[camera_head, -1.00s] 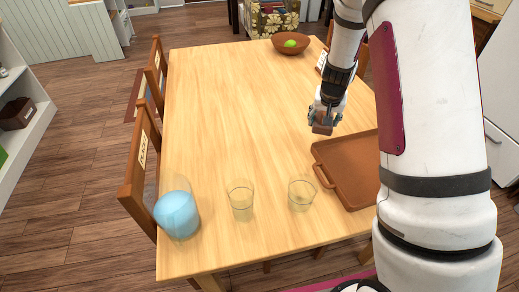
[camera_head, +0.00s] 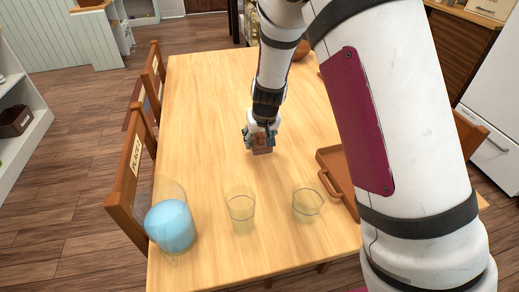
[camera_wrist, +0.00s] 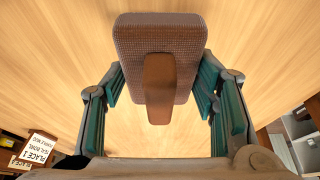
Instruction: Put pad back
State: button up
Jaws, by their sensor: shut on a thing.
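The pad is a brown textured block with a smooth brown handle bar. It shows large in the wrist view (camera_wrist: 190,32) and small below my gripper in the head view (camera_head: 262,151). My gripper (camera_wrist: 161,88) is shut on the pad, with a teal-lined finger on each side of it. In the head view my gripper (camera_head: 260,136) is over the middle of the wooden table (camera_head: 205,110). I cannot tell whether the pad touches the tabletop.
A brown tray (camera_head: 333,160) lies to the right, partly hidden by my arm. Chairs (camera_head: 130,170) line the left side.

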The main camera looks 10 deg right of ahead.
jog(key=shift+f+b, duration=0.4)
jog(key=shift+f, duration=1.6)
jog(key=shift+f, duration=0.2)
jog(key=o, duration=1.1)
jog(key=shift+o, duration=0.2)
jog(key=shift+r, duration=0.1)
